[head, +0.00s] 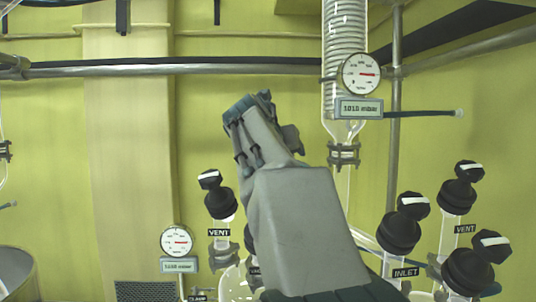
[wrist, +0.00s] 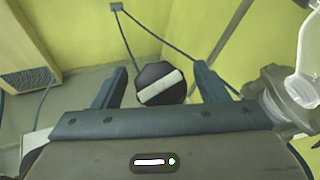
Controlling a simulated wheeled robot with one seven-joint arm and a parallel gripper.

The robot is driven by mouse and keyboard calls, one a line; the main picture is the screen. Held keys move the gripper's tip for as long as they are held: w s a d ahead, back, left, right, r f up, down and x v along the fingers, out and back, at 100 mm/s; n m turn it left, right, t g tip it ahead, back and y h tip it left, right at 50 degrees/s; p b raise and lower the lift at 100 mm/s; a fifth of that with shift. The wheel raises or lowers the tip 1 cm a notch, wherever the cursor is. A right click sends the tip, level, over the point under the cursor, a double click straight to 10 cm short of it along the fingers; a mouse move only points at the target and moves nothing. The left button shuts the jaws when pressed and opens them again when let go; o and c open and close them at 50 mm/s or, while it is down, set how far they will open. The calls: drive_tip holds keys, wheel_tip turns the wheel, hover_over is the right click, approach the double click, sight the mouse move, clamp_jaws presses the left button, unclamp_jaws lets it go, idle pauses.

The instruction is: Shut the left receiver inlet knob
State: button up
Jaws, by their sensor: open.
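In the wrist view a black knob (wrist: 153,79) with a white bar across its top shows between the two fingers of my gripper (wrist: 160,82). The bar tilts, its right end higher. The fingers are open, one on each side, with a gap to the knob in the picture; how far beyond them it lies I cannot tell. In the head view my gripper (head: 258,118) and forearm cover the area right of the left vent knob (head: 218,195). The left inlet knob is hidden there, and only the edge of a dark label shows beside my arm.
On the right stand an inlet knob (head: 400,231) and a vent knob (head: 458,195), plus another black knob (head: 468,271). A glass coil condenser (head: 345,50) with a gauge (head: 361,73) hangs above right. A metal rail (head: 120,70) crosses the back. In the wrist view, glassware (wrist: 305,85) is close on the right.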

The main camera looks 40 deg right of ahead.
drive_tip(key=shift+x, duration=0.9)
drive_tip(key=shift+c, duration=0.4)
drive_tip(key=c, duration=0.9)
drive_tip(key=shift+m+h, duration=0.3)
drive_tip(key=shift+m, duration=0.1)
